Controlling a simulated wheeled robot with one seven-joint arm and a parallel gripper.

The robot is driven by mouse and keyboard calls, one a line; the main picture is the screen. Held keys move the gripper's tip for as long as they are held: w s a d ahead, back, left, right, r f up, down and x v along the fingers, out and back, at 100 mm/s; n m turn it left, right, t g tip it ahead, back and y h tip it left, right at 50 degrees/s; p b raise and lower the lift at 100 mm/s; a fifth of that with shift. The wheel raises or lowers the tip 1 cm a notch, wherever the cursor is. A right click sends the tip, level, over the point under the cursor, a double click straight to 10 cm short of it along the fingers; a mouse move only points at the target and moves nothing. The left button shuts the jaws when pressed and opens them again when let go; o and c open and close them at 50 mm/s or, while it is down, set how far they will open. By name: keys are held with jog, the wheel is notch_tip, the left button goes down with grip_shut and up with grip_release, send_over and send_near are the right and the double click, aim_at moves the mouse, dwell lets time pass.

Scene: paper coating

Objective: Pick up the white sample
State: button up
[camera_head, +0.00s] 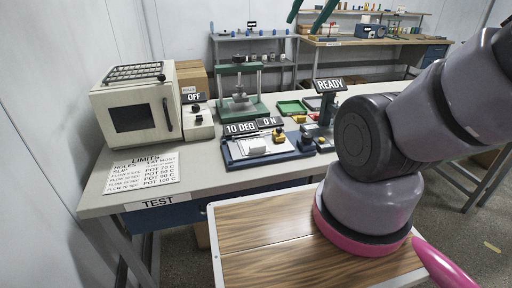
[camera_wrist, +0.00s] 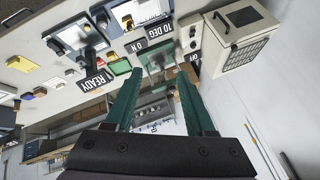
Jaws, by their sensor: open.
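A white piece (camera_head: 256,145) lies on the blue tilt-tray device (camera_head: 232,160) on the test bench, beside the "10 DEG" and "ON" signs. I cannot tell for sure whether it is the white sample. A white patch on a blue device also shows at the top of the wrist view (camera_wrist: 130,12). My gripper (camera_wrist: 158,74) has two green fingers spread apart with nothing between them. In the head view the finger ends (camera_head: 304,26) hang at the top edge, above and apart from the bench things.
The bench (camera_head: 90,200) also holds a white oven (camera_head: 140,105), an "OFF" box (camera_head: 198,120), a green press (camera_head: 240,105), a green tray (camera_head: 291,107) and a "READY" stand (camera_head: 328,105). A wood-topped surface (camera_head: 265,240) is in front. Shelves stand behind.

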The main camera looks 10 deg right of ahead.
jog(key=w+d+f+m+g+y, duration=0.1)
jog(key=w+f+m+g+y, duration=0.6)
jog(key=w+f, duration=0.8)
notch_tip(320, 180, down, 13)
jog(key=w+d+m+g+y, duration=0.1)
jog(key=w+d+m+g, duration=0.1)
jog(key=m, duration=0.1)
jog(key=m+t+y, duration=0.2)
jog(key=m+y, duration=0.1)
send_near(262, 145)
jog(key=shift+w, duration=0.2)
jog(key=shift+a+f, duration=0.15)
jog(key=shift+f, duration=0.15)
jog(key=x, duration=1)
jog(key=shift+s+a+r, duration=0.1)
jog(key=shift+s+a, duration=0.1)
jog(key=shift+a, duration=0.05)
grip_shut()
